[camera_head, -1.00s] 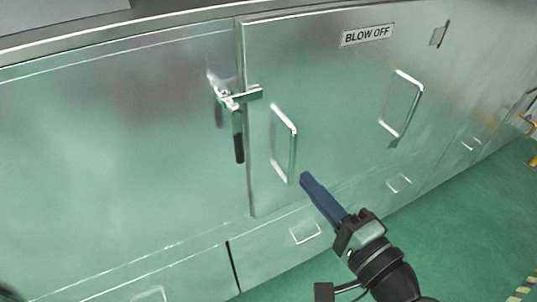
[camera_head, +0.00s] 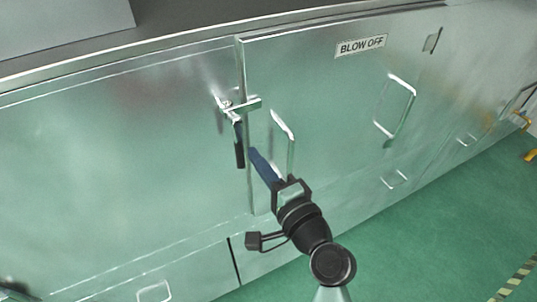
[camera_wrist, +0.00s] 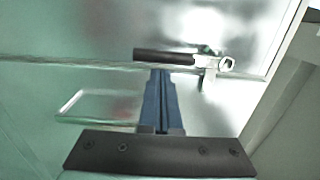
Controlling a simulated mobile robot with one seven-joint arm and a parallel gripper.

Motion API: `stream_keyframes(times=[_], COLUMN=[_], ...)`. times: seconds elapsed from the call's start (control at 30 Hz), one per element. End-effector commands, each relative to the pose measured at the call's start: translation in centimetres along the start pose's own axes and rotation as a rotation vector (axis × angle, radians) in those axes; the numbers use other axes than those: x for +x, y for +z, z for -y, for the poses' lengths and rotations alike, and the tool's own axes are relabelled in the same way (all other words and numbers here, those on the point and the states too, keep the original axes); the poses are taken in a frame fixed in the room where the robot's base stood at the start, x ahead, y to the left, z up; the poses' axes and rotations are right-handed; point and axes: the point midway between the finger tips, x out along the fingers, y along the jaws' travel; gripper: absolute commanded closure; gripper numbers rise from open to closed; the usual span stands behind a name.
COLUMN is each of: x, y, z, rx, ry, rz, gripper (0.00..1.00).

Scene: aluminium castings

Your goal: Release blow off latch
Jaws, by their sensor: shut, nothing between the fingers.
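The blow off latch (camera_head: 239,122) sits at the left edge of the blow off door (camera_head: 330,85), with a metal pivot and bar and a black handle (camera_head: 239,146) hanging down. The bar lies across the seam onto the door. In the wrist view the black handle (camera_wrist: 165,56) and metal pivot (camera_wrist: 212,64) show beyond my fingertips. My gripper (camera_head: 254,154) has its blue fingers shut and empty, pointing up-left, with the tips close to the right of the handle. I cannot tell whether they touch it. It also shows in the wrist view (camera_wrist: 160,74).
A door handle (camera_head: 284,142) stands just right of my fingers, partly hidden by my gripper. A second handle (camera_head: 396,107) is farther right, below the BLOW OFF label (camera_head: 361,46). Small handles sit on lower panels. Green floor (camera_head: 430,235) is clear at the right.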

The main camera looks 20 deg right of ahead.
Motion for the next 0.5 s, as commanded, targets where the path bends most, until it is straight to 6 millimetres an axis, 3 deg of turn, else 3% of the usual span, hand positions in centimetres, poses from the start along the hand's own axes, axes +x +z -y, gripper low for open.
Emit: stream_keyframes(times=[0.5], x=[-0.01], y=[0.32], z=[-0.07], rx=[0.034], ry=[-0.001], rz=[0.0], gripper=[1.0])
